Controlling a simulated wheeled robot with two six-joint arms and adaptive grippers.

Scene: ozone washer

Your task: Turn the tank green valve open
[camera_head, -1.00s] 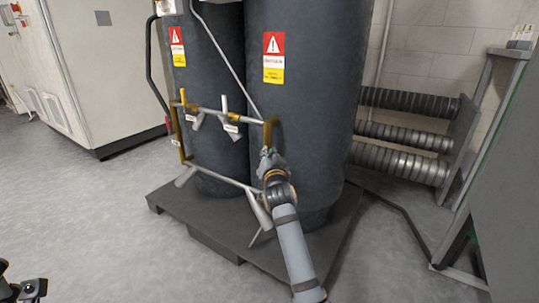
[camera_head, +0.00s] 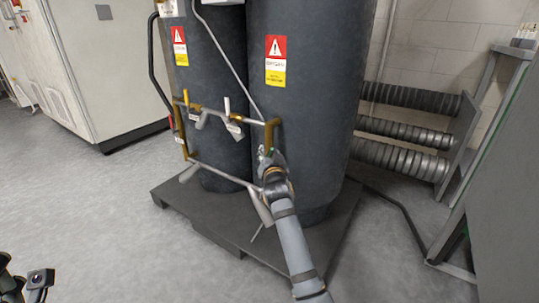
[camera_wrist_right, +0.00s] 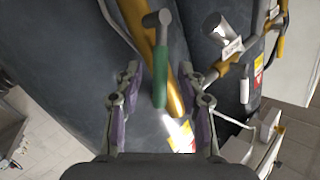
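The green valve handle (camera_wrist_right: 160,78) shows in the right wrist view, with a grey metal stem and head (camera_wrist_right: 157,19) at its upper end. It lies beside a yellow-brown pipe (camera_wrist_right: 178,85) in front of the dark tank. My right gripper (camera_wrist_right: 164,75) is open, its two fingers on either side of the handle with gaps visible; I cannot tell how deep the handle lies between them. In the head view, my right gripper (camera_head: 268,158) is at the right end of the pipework on the tank (camera_head: 300,125). Part of my left arm shows at the lower left; its fingers are not clear.
Silver and yellow pipework (camera_head: 220,117) with other valves runs across the tanks, left of my right gripper. The tanks stand on a dark platform (camera_head: 215,222). Ribbed ducts (camera_head: 400,132) and a metal frame are at right; a pale cabinet (camera_head: 100,70) is at left. Floor is open in front.

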